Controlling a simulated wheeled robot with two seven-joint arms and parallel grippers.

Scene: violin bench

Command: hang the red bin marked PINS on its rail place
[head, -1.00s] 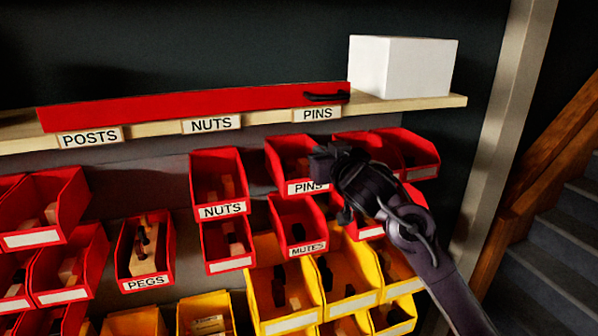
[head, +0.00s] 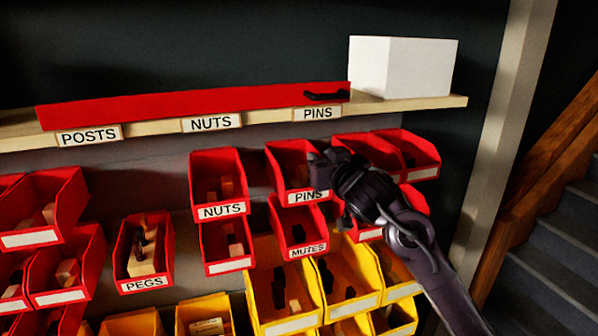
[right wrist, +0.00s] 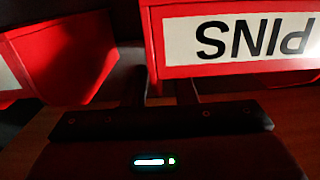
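The red PINS bin (head: 285,165) is in the upper row of bins, under the PINS shelf label (head: 318,113). It is upright and level with the row, with its label facing out. In the right wrist view the bin (right wrist: 230,72) shows upside down. The gripper's two fingers (right wrist: 160,92) stand apart, with the bin's side edge between them and a visible gap. The rail behind the bin is hidden. My left gripper is not in view.
The NUTS bin (head: 218,180) hangs to the left and other red bins (head: 408,155) are close on the right. The MUTES bin (head: 297,225) is just below. A shelf with a red strip (head: 200,105) and a white box (head: 403,67) is above.

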